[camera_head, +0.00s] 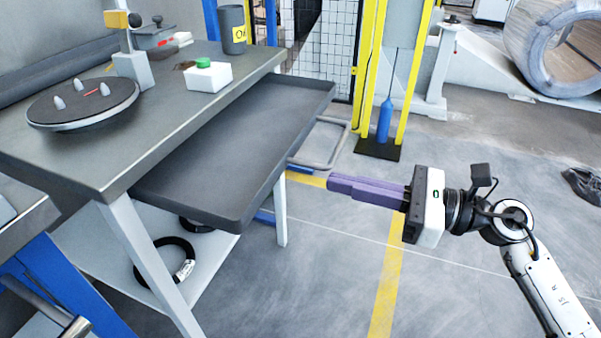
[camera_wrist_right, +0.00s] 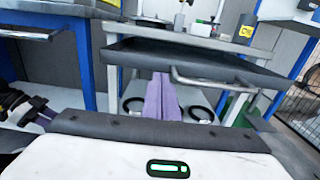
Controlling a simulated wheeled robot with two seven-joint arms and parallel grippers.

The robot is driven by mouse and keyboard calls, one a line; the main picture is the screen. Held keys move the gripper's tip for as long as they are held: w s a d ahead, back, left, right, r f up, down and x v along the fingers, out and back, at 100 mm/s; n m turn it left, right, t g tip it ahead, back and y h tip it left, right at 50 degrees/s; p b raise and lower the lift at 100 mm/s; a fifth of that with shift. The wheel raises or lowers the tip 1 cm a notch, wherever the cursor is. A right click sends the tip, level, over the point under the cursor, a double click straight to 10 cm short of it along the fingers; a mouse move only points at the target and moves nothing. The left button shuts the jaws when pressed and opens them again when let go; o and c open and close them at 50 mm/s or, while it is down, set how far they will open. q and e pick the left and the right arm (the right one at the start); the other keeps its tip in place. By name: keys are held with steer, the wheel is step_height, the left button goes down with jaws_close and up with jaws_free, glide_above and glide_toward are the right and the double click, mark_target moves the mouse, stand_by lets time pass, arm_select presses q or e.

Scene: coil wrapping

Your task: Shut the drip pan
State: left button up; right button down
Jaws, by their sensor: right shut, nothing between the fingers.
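The drip pan (camera_head: 215,150) is a shallow dark grey tray, pulled out from under the edge of a grey worktable (camera_head: 190,112). Its bent grey bar handle (camera_head: 322,158) sticks out at the pan's outer side. The pan (camera_wrist_right: 195,60) and handle (camera_wrist_right: 215,84) also show in the right wrist view. My right gripper (camera_head: 330,184) has purple fingers, shut and empty. In the head view it points left toward the pan, apart from it. In the right wrist view, a purple and dark piece at the left edge may be part of my left gripper; its fingertips are unclear.
The tabletop holds a round dark turntable (camera_head: 85,104), a white box with a green cap (camera_head: 207,75) and a dark cup (camera_head: 232,30). A black ring (camera_head: 165,262) lies on the lower shelf. A yellow post frame (camera_head: 368,60) stands behind. The floor around my right gripper is clear.

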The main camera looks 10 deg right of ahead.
mark_target(281, 169)
steer(key=x, duration=0.8)
steer(key=shift+w+a, duration=0.1)
steer(key=shift+w, duration=0.05)
